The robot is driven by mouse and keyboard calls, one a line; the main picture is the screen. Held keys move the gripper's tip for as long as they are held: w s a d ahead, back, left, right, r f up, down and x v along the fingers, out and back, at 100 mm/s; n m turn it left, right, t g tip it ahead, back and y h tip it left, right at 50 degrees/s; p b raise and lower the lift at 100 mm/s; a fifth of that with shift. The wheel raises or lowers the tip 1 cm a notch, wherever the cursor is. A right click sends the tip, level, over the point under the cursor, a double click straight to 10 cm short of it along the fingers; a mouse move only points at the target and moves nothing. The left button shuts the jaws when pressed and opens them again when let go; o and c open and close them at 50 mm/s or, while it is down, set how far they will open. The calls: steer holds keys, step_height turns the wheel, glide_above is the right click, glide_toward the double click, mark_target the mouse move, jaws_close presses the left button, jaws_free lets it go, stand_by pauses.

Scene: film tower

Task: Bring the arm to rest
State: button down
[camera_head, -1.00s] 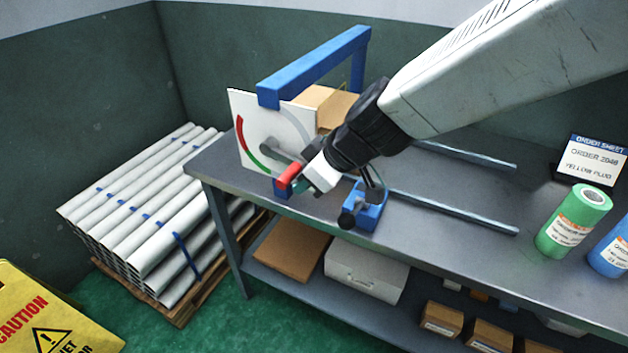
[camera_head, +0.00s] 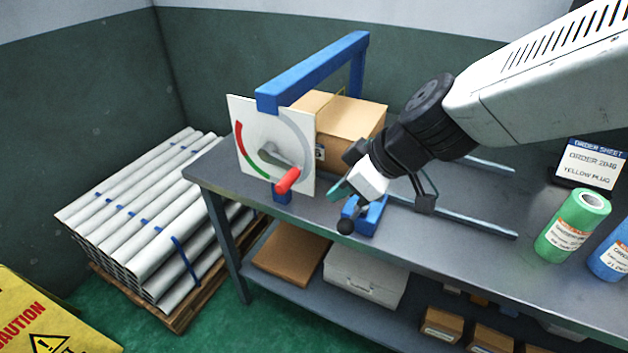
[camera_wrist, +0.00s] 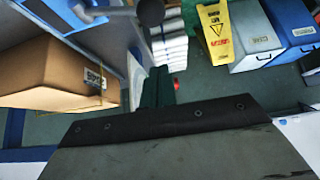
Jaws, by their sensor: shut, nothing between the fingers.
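The red-handled lever (camera_head: 288,180) on the dial plate (camera_head: 252,112) points down and right, past the green end of the arc. The gripper is apart from the lever.
A blue frame (camera_head: 315,70) arches over a cardboard box (camera_head: 350,125) on the grey table (camera_head: 470,255). Green (camera_head: 572,225) and blue rolls and an order sheet (camera_head: 590,163) stand at the right. Pipes (camera_head: 150,215) are stacked left; a yellow caution sign (camera_head: 45,315) stands in front.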

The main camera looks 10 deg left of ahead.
steer(key=d, duration=0.2)
steer(key=s+d, duration=0.1)
steer(key=d, duration=0.1)
steer(key=shift+s+d+f, duration=0.1)
steer(key=shift+f, duration=0.3)
